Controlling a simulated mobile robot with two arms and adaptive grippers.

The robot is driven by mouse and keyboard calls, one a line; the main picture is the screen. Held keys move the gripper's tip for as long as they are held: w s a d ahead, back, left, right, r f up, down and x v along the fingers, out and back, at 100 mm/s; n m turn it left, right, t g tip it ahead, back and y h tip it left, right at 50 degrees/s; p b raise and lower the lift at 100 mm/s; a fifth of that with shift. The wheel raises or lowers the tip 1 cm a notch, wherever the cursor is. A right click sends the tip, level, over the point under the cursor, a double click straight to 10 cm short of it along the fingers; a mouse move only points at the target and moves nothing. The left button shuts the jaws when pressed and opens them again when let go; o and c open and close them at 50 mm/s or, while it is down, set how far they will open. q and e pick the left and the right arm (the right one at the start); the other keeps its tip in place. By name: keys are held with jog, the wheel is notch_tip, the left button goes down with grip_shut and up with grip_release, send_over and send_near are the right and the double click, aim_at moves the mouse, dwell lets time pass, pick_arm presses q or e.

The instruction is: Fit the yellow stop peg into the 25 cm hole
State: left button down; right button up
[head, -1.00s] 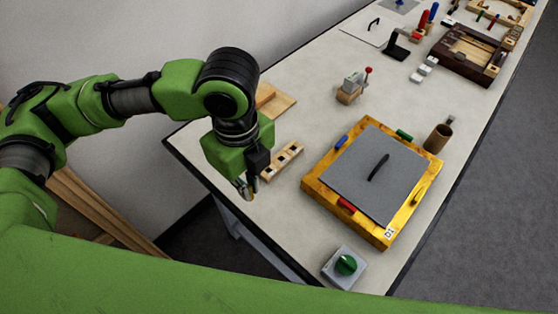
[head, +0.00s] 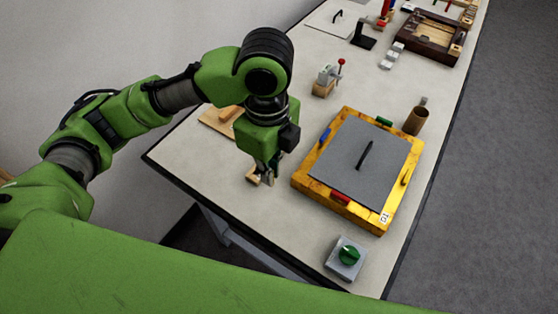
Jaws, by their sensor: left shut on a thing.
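My left gripper (head: 265,179) points down at the left part of the table. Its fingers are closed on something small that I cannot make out. A light wooden strip (head: 252,177) lies at the fingertips, mostly hidden behind the gripper, with only its near end showing. I cannot tell whether the fingers touch it, and its holes are hidden now. I cannot clearly identify a yellow stop peg or any 25 cm mark. My right gripper is not in view.
A yellow frame (head: 308,186) with a grey panel (head: 345,145) and coloured pieces along its sides stands right of the gripper. A green-knobbed box (head: 346,258) sits near the front edge. A wooden board (head: 215,121) lies behind the gripper. A brown cup (head: 415,121) stands far right.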

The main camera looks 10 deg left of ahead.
pick_arm(q)
jog(key=w+a+f+p, duration=0.1)
jog(key=w+f, duration=0.2)
jog(key=w, duration=0.1)
jog(key=w+a+f+p, duration=0.1)
jog(key=w+f, duration=0.2)
jog(key=w, duration=0.1)
jog(key=w+a+f, duration=0.2)
jog(key=w+f, duration=0.1)
jog(key=w, duration=0.1)
jog(key=shift+w+a+p, duration=0.1)
jog(key=shift+w+p, duration=0.05)
jog(key=shift+p, duration=0.25)
jog(key=shift+w+a+f, duration=0.15)
jog(key=shift+w+f, duration=0.2)
jog(key=shift+f, duration=0.05)
notch_tip(320, 180, down, 2)
jog(key=shift+f+p, duration=0.1)
jog(key=shift+p, duration=0.7)
jog(key=shift+f, duration=0.5)
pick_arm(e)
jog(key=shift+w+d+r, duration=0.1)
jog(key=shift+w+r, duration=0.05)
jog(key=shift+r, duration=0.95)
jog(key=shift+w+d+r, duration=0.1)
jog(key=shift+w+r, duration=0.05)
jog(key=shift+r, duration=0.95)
pick_arm(q)
jog(key=shift+f, duration=0.1)
